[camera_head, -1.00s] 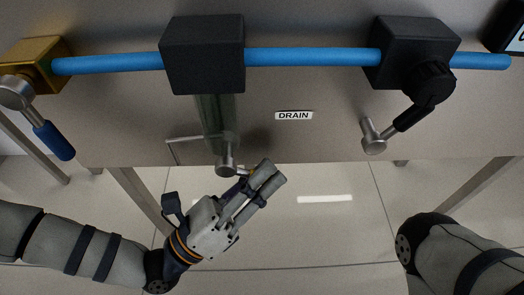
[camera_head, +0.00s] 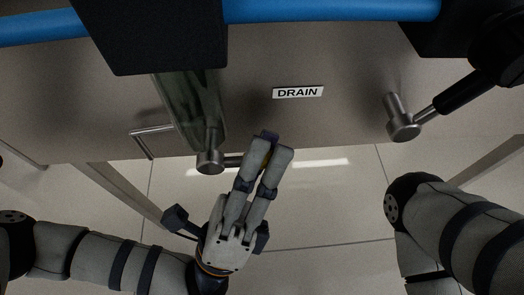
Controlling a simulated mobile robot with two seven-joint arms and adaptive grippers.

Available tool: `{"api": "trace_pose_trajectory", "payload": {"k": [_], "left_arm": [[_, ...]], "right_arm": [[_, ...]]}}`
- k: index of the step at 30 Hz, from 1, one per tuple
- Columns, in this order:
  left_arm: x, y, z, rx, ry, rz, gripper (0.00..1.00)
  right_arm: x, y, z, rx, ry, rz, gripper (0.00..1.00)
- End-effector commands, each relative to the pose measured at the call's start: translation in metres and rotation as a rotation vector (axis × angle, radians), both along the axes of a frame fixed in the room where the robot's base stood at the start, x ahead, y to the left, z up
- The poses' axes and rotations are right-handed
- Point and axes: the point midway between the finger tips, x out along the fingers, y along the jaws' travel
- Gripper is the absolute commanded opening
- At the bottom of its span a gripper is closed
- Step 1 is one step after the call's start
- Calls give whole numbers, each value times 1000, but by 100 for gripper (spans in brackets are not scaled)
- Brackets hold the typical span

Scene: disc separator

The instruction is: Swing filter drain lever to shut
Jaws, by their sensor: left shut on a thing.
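The filter drain lever (camera_head: 232,161) is a small metal lever on a round metal valve (camera_head: 210,163), below the cloudy glass filter bowl (camera_head: 190,108). It points to the right from the valve. My left gripper (camera_head: 266,150) comes up from below, with its fingers shut on the outer part of the lever. The fingers hide the lever's end. My right arm is at the right edge, and its gripper is out of view.
A "DRAIN" label (camera_head: 298,92) is on the panel right of the bowl. A black block (camera_head: 150,40) sits above the bowl on a blue pipe (camera_head: 330,10). Another metal valve with a black handle (camera_head: 403,120) is at the right. Tiled floor lies below.

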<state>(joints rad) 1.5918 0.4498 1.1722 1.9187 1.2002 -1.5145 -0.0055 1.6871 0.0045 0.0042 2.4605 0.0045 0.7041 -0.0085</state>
Motion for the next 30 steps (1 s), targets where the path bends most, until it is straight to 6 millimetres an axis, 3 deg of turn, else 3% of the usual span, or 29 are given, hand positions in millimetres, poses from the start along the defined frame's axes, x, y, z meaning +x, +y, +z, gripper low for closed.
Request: {"api": "trace_pose_trajectory", "payload": {"k": [11,12,13,22,26,30], "left_arm": [[0,-1,2,-7,-4,-3,0],[0,-1,2,-7,-4,-3,20],[0,-1,2,-7,-4,-3,25],[-1,0,0,-4,-1,-2,25],[-10,8,-15,-2,2,-1,25],[-29,24,-45,0,2,0,25]], "right_arm": [[0,0,0,0,0,0,36],[0,0,0,0,0,0,36],[0,0,0,1,0,1,36],[0,0,0,1,0,1,36],[0,0,0,0,0,0,36],[0,0,0,0,0,0,36]]}}
